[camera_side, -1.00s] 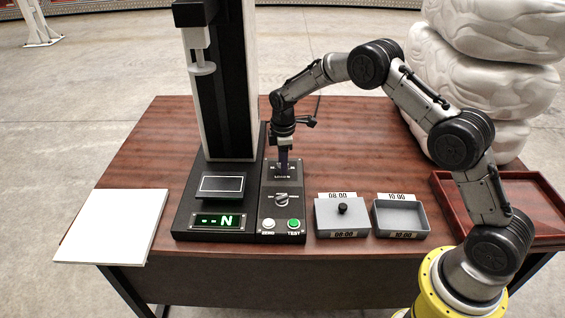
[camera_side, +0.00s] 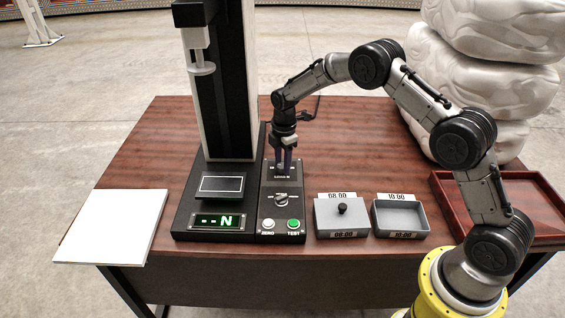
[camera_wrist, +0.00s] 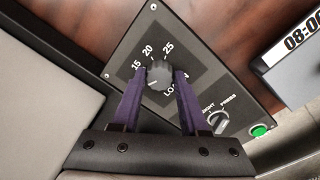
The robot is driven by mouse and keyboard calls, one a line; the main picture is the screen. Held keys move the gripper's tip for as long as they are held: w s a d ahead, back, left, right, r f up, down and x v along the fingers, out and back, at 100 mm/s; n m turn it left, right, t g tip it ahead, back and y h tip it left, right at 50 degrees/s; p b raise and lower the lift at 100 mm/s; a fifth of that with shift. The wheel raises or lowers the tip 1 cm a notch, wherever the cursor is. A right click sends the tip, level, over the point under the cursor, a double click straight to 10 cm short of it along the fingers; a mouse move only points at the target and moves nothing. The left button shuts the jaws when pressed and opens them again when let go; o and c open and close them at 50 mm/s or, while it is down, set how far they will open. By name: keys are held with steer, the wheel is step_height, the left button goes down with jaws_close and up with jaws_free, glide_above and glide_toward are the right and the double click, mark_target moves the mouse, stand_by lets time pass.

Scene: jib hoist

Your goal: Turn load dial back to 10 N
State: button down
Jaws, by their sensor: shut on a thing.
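The load dial (camera_wrist: 159,76) is a dark ribbed knob on the sloping control panel (camera_wrist: 205,60), with 15, 20 and 25 legible around it in the wrist view. My gripper (camera_wrist: 159,80) points down at the panel and its two purple fingers are closed on opposite sides of the dial. In the side view my gripper (camera_side: 285,170) stands over the upper part of the panel and largely hides the dial. The 10 mark is not visible in the wrist view. The dial's pointer is hard to read.
A lower selector knob (camera_side: 281,200), white ZERO button (camera_side: 268,224) and green TEST button (camera_side: 293,224) sit below the dial. The tester column (camera_side: 228,80) rises close on the left. A lidded 08:00 box (camera_side: 343,216) and an open 10:00 box (camera_side: 401,217) stand to the right.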

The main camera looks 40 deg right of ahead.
steer(key=shift+r, duration=0.1)
steer(key=shift+c, duration=2.1)
jaws_free()
step_height(320, 180, up, 14)
steer(key=shift+s, duration=0.35)
steer(key=shift+a, duration=0.1)
